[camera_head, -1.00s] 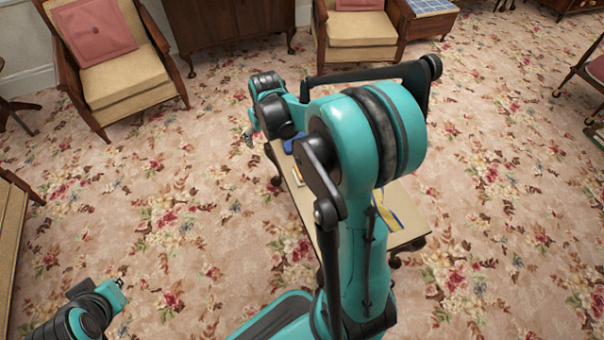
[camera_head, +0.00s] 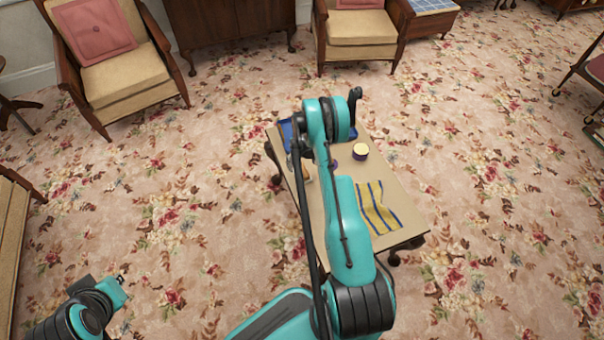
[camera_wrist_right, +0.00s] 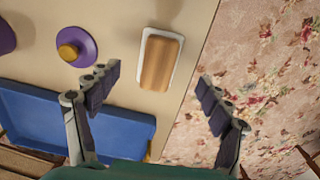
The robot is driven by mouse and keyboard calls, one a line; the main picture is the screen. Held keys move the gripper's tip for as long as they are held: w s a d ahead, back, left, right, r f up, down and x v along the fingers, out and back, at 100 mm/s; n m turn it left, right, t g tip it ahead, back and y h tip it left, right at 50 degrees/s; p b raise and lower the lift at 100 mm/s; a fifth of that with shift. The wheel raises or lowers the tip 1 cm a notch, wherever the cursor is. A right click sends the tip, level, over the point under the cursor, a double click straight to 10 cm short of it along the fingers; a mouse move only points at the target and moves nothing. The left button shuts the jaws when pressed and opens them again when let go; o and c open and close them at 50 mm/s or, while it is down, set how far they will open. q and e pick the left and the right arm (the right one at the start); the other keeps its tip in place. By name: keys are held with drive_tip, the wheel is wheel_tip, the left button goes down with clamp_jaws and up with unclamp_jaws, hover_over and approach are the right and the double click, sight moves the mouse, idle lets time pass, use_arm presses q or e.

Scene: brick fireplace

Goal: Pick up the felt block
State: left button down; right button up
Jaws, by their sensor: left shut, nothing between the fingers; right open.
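The felt block (camera_wrist_right: 161,62), a tan wooden-looking bar on a white base, lies on the table near its edge in the right wrist view. In the head view it is small and partly hidden beside my right arm (camera_head: 308,173). My right gripper (camera_wrist_right: 158,80) is open. Its fingers appear on either side of the block's near end in the wrist view, with nothing held; the height gap is unclear. In the head view, this gripper (camera_head: 291,161) is mostly hidden by its arm. My left gripper (camera_head: 121,279) is shut and empty at lower left, away from the table.
Armchairs (camera_head: 110,60) stand behind. Carpet around the table is clear.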

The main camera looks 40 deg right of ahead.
sight(302, 171)
wheel_tip(302, 171, down, 7)
drive_tip(key=b, duration=0.3)
drive_tip(key=shift+w+d+f, duration=0.1)
drive_tip(key=c, duration=1.2)
